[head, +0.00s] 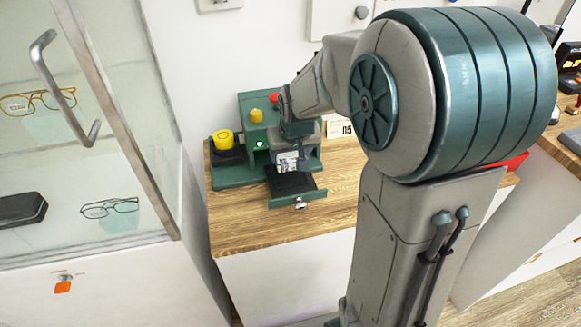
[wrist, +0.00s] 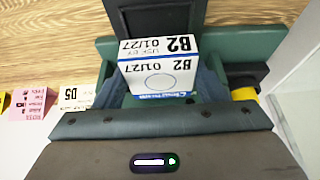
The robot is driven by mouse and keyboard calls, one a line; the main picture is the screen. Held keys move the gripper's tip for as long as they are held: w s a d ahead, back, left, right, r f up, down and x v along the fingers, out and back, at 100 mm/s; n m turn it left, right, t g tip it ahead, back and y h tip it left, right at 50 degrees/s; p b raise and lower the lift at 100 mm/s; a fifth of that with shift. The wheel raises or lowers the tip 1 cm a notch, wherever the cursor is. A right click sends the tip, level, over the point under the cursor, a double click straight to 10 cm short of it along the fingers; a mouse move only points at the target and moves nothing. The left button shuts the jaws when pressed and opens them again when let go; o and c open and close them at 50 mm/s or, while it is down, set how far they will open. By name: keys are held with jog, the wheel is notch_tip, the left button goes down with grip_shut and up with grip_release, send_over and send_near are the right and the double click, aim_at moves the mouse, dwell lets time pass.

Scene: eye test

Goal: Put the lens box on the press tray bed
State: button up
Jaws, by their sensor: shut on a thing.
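The lens box (head: 287,162) is white with a blue edge. In the wrist view the lens box (wrist: 158,72) shows the print "B2 01/27" and a circle. My gripper (head: 297,146) points down at the press and is shut on the box, with blue-grey fingers on both sides of it in the wrist view (wrist: 160,85). The green press (head: 257,133) has its tray (head: 283,202) pulled out. The dark tray bed (head: 293,183) looks bare in front of the box and also shows in the wrist view (wrist: 153,20). I cannot tell whether the box touches the bed.
A yellow knob (head: 223,138) stands on the press's left, and a red button (head: 275,98) on top. The wooden counter (head: 240,235) is clear in front. A glass cabinet (head: 100,130) stands at left.

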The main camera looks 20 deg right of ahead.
aim_at(290, 165)
jog(key=shift+f, duration=2.35)
jog(key=shift+b, duration=0.3)
jog(key=shift+f, duration=0.25)
jog(key=o, duration=1)
jog(key=shift+r, duration=0.1)
jog(key=shift+r, duration=0.3)
jog(key=p+v, duration=0.1)
jog(key=v, duration=1.1)
jog(key=s, duration=0.5)
jog(key=s+f+g, duration=0.1)
jog(key=s, duration=0.4)
jog(key=s+f+g, duration=0.1)
jog(key=s, duration=0.5)
jog(key=shift+a+f, duration=0.15)
jog(key=shift+f, duration=0.05)
